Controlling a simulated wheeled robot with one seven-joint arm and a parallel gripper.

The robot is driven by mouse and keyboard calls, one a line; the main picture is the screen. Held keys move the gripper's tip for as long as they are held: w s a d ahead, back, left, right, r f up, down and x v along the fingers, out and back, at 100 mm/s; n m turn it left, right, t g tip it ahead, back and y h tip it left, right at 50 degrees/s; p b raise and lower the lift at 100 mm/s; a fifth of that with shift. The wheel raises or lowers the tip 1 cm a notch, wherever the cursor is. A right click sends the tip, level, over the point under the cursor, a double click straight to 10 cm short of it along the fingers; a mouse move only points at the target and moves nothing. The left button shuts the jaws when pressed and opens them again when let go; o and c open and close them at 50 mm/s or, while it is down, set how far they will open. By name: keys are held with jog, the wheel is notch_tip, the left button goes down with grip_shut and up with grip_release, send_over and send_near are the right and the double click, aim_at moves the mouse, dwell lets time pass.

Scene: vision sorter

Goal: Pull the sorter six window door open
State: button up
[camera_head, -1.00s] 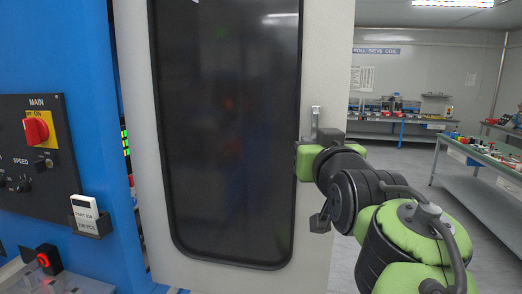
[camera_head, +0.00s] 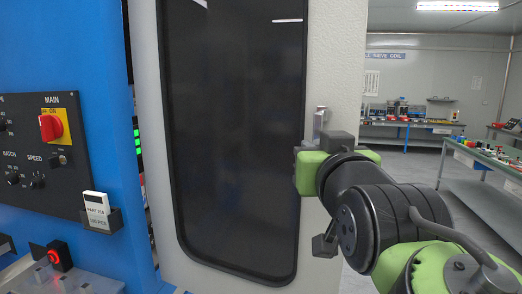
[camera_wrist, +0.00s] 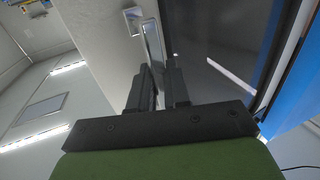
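The sorter door is a light grey panel (camera_head: 338,60) with a tall dark window (camera_head: 235,140), filling the middle of the head view. It stands ajar, with a gap between its left edge and the blue cabinet. A metal handle (camera_head: 320,118) sits at its right edge, partly hidden by my gripper (camera_head: 322,140). In the wrist view the handle (camera_wrist: 152,42) runs down between the two dark fingers of my gripper (camera_wrist: 160,75), which look closed on it. The fingertips are hidden in the head view.
The blue cabinet (camera_head: 75,50) at left carries a black control panel (camera_head: 40,150) and a small card holder (camera_head: 97,212). Green lights (camera_head: 137,143) show in the gap. Green-topped workbenches (camera_head: 485,160) stand at right and behind, with open floor between.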

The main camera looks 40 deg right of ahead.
jog(key=shift+o, duration=0.9)
jog(key=shift+w, duration=0.1)
jog(key=shift+a, duration=0.1)
jog(key=v, duration=1.5)
jog(key=shift+s, duration=0.4)
jog(key=shift+a, duration=0.1)
